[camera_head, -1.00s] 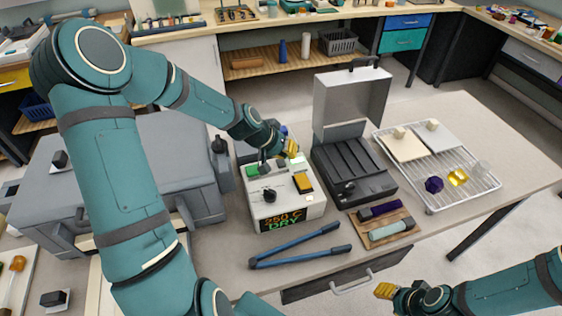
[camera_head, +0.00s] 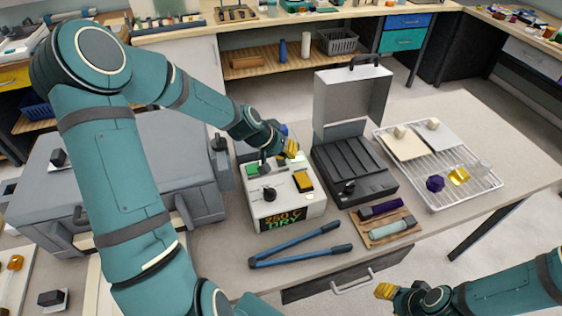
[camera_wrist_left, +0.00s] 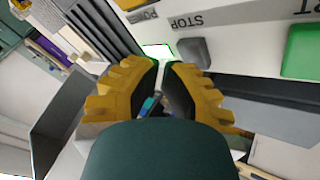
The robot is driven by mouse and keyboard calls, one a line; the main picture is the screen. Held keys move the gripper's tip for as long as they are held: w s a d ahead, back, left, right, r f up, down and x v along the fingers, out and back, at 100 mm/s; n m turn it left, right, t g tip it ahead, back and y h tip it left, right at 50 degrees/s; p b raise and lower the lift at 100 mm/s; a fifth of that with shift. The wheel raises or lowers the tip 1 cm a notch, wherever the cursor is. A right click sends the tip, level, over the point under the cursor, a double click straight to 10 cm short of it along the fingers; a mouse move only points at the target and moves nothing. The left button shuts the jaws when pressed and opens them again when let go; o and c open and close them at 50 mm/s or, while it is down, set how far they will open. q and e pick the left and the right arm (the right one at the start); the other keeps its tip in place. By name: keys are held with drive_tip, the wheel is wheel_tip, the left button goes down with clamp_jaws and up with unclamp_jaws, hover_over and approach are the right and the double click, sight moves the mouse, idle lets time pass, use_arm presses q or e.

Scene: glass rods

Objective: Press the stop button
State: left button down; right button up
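The white control box (camera_head: 285,205) stands on the table, its display reading 250 C DRY. Its stop button is hidden or unclear in the head view. In the left wrist view a grey button (camera_wrist_left: 193,52) sits beside the upside-down STOP label (camera_wrist_left: 187,22). My left gripper (camera_head: 291,149) is over the back of the box; in the left wrist view its yellow fingertips (camera_wrist_left: 165,66) are shut, with a narrow gap, just short of the grey button in the picture. Contact is not visible. My right gripper (camera_head: 384,291) is low at the right, away from the box.
A green button (camera_wrist_left: 302,50) lies right of STOP in the wrist view. The box has a black knob (camera_head: 269,194) and an orange switch (camera_head: 303,182). An open dark case (camera_head: 355,165) stands close right. Blue tongs (camera_head: 300,245) lie in front; a wire rack (camera_head: 440,207) is farther right.

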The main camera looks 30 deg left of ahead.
use_arm(q)
drive_tip(key=shift+f+b, duration=0.45)
drive_tip(key=shift+f, duration=0.15)
idle(0.7)
idle(0.4)
drive_tip(key=shift+r+p, duration=0.55)
drive_tip(key=shift+r, duration=0.4)
wheel_tip(320, 180, up, 5)
drive_tip(key=p, duration=0.3)
idle(0.7)
